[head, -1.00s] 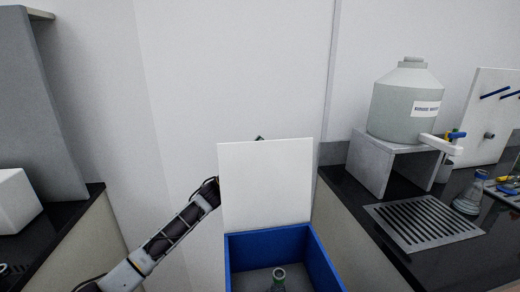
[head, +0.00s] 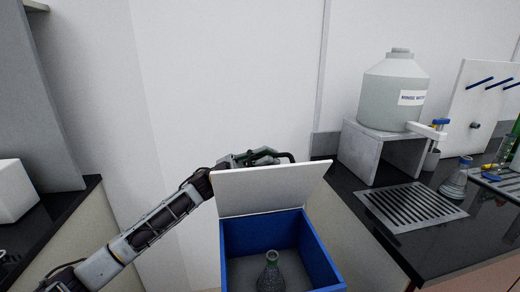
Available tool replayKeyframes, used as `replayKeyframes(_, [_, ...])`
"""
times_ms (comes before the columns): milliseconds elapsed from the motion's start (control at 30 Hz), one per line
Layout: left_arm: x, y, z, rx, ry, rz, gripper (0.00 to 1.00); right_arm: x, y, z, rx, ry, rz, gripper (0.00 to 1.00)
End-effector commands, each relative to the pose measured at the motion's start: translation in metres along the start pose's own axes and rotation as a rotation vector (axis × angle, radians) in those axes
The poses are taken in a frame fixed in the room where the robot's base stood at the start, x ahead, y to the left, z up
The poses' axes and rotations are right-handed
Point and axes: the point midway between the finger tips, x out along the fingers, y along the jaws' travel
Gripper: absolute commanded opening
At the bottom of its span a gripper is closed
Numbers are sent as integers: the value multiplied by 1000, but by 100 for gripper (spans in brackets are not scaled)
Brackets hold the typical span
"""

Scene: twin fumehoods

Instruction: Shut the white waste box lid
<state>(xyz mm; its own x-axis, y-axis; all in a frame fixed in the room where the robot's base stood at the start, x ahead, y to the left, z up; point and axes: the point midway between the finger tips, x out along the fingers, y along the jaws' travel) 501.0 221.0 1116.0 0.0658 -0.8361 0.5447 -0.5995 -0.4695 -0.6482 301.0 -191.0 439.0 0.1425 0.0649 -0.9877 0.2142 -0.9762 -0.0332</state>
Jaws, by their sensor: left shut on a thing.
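The waste box has a white lid (head: 268,188) and blue walls (head: 325,245). The lid stands partly open, tilted forward over the back of the box. A glass flask (head: 271,274) stands inside on the grey floor of the box. My left gripper (head: 262,157) is behind the lid at its top edge, with its arm coming in from the left. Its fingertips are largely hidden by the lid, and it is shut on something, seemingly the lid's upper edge. My right gripper is not in view.
A black counter on the right holds a large carboy (head: 393,92) on a grey stand (head: 380,150), a drain grate (head: 411,207) and a flask (head: 455,180). Another dark counter (head: 60,212) with a white block (head: 15,190) is on the left. The white wall is behind the box.

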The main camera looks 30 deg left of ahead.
Motion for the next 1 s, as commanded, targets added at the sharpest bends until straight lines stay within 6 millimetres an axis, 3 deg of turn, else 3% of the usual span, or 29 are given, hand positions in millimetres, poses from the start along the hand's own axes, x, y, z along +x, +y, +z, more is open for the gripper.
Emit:
replayKeyframes(200, [7, 42, -8, 116, 2, 121, 0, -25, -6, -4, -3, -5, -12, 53])
replayKeyframes(700, [7, 138, -10, 391, 8, 396, 0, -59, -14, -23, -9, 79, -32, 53])
replayKeyframes(1000, [-1, 180, -3, 518, 10, 522, 0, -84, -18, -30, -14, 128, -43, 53])
